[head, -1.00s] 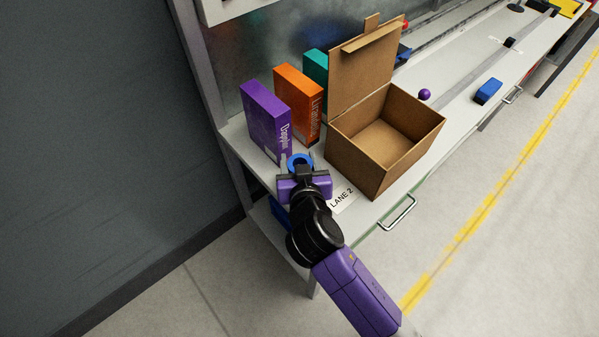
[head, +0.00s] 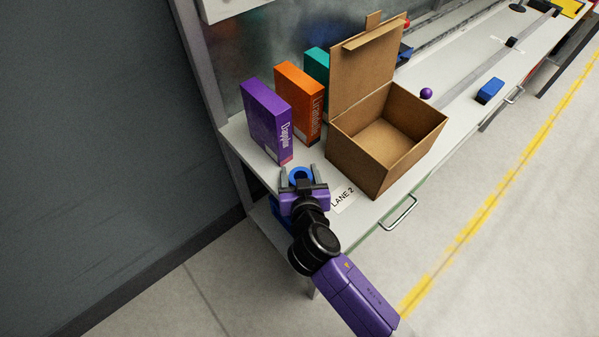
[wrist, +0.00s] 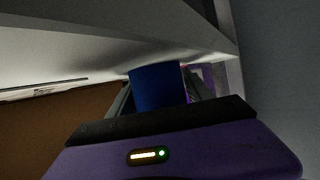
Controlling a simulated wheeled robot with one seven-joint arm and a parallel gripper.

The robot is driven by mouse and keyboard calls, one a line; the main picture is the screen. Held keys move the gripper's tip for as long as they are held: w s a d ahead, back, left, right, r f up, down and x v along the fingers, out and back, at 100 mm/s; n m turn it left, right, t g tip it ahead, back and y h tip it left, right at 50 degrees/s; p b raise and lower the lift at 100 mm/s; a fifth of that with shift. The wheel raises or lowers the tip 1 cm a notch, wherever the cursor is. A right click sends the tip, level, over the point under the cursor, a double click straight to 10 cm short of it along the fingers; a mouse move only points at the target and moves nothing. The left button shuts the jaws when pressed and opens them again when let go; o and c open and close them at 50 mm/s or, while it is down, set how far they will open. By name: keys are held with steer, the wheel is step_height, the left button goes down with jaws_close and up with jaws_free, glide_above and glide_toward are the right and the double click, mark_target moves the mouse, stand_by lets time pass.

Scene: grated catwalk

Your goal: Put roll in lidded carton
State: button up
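The roll is a blue ring (head: 300,174), near the shelf's left front edge in the head view. My gripper (head: 301,178) has one finger on each side of it and appears shut on it. In the wrist view the blue roll (wrist: 157,88) fills the space between the fingers. I cannot tell its exact height above the shelf. The lidded carton (head: 356,160) is brown cardboard and stands to the right of my gripper. Its lid (head: 366,72) is raised at the back, and the inside that shows looks empty.
A purple box (head: 264,122), an orange box (head: 299,103) and a teal box (head: 316,68) stand upright behind. A "LANE 2" label (head: 343,198) lies in front of the carton. A purple ball (head: 426,93) and a blue block (head: 489,91) are farther right. A handle (head: 398,213) juts from the front.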

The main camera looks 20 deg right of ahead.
steer(key=shift+o, duration=0.8)
steer(key=shift+r, duration=0.15)
steer(key=b+v, duration=0.1)
steer(key=v, duration=1.1)
steer(key=shift+r, duration=0.1)
steer(key=shift+d, duration=0.1)
